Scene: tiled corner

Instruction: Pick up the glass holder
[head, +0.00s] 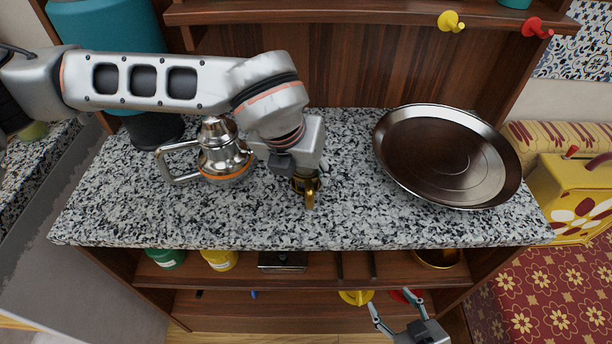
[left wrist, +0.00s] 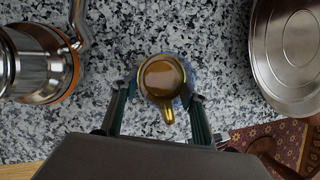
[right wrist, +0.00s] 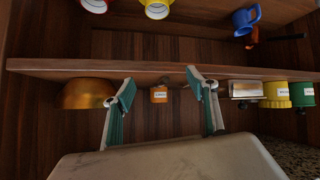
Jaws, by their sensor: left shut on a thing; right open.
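The glass holder (head: 309,187) is a small gold cup with a handle on the speckled countertop (head: 345,225). It also shows in the left wrist view (left wrist: 161,77), seen from above, with its handle toward my gripper. My left gripper (left wrist: 160,95) has its fingers on both sides of the holder and is shut on it. In the head view my left gripper (head: 307,178) partly hides the holder. I cannot tell whether the holder touches the counter. My right gripper (right wrist: 165,90) is open and empty, low in front of the shelves; it also shows in the head view (head: 396,303).
A silver kettle (head: 222,150) stands left of the holder, and a large round metal tray (head: 447,157) lies to the right. Shelves below hold a green can (head: 165,259), a yellow can (head: 219,260) and a gold bowl (right wrist: 86,94). The counter's front middle is clear.

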